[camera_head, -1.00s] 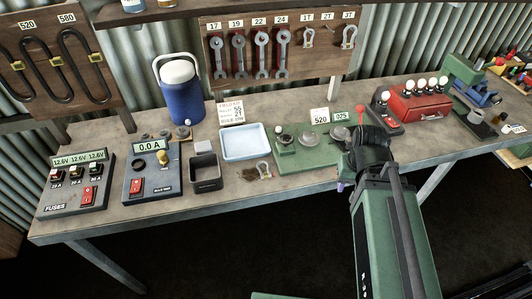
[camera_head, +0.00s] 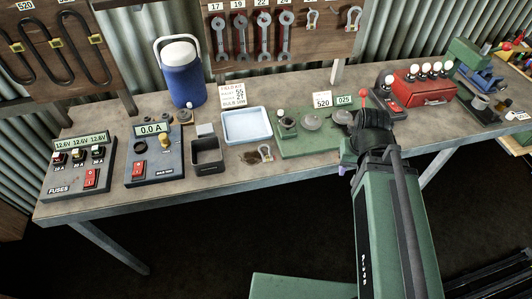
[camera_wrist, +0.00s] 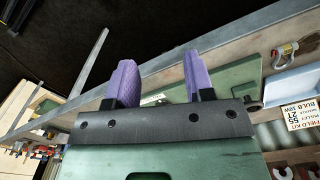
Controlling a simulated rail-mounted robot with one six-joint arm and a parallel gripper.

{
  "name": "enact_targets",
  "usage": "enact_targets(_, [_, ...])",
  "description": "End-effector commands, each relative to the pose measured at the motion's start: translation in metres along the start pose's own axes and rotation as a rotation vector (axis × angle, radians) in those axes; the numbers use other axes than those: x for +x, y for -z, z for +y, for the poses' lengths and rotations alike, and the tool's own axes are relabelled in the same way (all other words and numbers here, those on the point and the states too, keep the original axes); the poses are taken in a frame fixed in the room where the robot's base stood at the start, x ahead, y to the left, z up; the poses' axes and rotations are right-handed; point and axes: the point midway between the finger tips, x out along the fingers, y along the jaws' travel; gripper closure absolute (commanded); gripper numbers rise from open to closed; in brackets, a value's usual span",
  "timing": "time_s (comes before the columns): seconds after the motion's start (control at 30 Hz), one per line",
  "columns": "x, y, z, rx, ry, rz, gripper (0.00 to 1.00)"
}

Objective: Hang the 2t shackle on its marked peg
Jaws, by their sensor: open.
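A small shackle (camera_head: 265,153) lies on the bench top in front of the light blue tray; its pale bow and reddish pin also show at the upper right of the wrist view (camera_wrist: 286,50). On the tool board (camera_head: 280,48), two shackles hang at the right, one (camera_head: 312,18) left and one (camera_head: 353,18) right of a gap. The peg labels above them are cut off now; the earlier view reads 1T, 2T, 3T, with the 2T place bare. My gripper (camera_wrist: 160,82) is open with nothing between its purple fingers. It is at the bench's front edge, right of the loose shackle.
The light blue tray (camera_head: 246,126), black bin (camera_head: 206,155) and green panel (camera_head: 295,146) surround the loose shackle. A blue jug (camera_head: 181,75) stands behind. Meter boxes (camera_head: 153,153) fill the left. A red lamp box (camera_head: 424,84) stands right.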

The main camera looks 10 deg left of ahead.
Motion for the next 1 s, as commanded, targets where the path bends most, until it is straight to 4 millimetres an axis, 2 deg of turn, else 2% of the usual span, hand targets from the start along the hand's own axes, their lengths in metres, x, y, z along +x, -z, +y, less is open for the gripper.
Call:
enact_targets(0.67, [0.0000, 0.0000, 0.0000, 0.000, 0.000, 0.000, 0.52])
enact_targets(0.7, [0.0000, 0.0000, 0.0000, 0.000, 0.000, 0.000, 0.50])
enact_targets(0.83, [0.0000, 0.0000, 0.0000, 0.000, 0.000, 0.000, 0.32])
enact_targets(1.0, [0.0000, 0.0000, 0.0000, 0.000, 0.000, 0.000, 0.32])
